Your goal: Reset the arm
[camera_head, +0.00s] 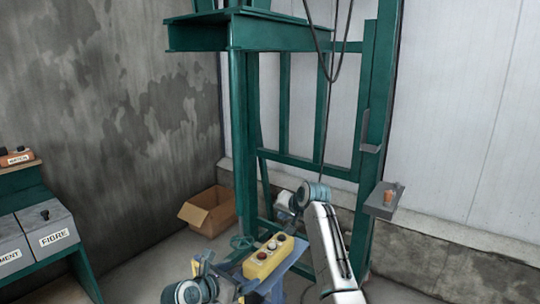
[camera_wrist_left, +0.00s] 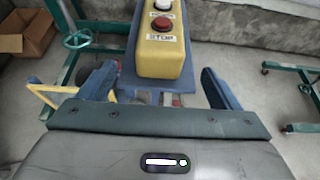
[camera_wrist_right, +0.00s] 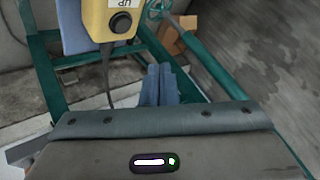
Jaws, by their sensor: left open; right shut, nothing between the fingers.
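My left gripper (camera_wrist_left: 158,70) is open in the left wrist view, one finger on each side of the yellow control box (camera_wrist_left: 160,45), which lies beyond the fingertips. I cannot tell whether the fingers touch the box or its blue mount. My right gripper (camera_wrist_right: 160,72) is shut and empty in the right wrist view, below and right of the yellow box. In the head view the yellow box (camera_head: 268,262) sits at bottom centre between my two arms. My left arm is at bottom left of it; my right arm rises from the lower right. The fingertips are hard to make out there.
A green steel frame (camera_head: 240,110) stands behind the box, with a green handwheel (camera_head: 242,241) low on it. A cardboard box (camera_head: 208,212) lies by the wall. Grey bins (camera_head: 50,238) stand at left. A small shelf (camera_head: 381,205) is at right. A cable hangs above.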

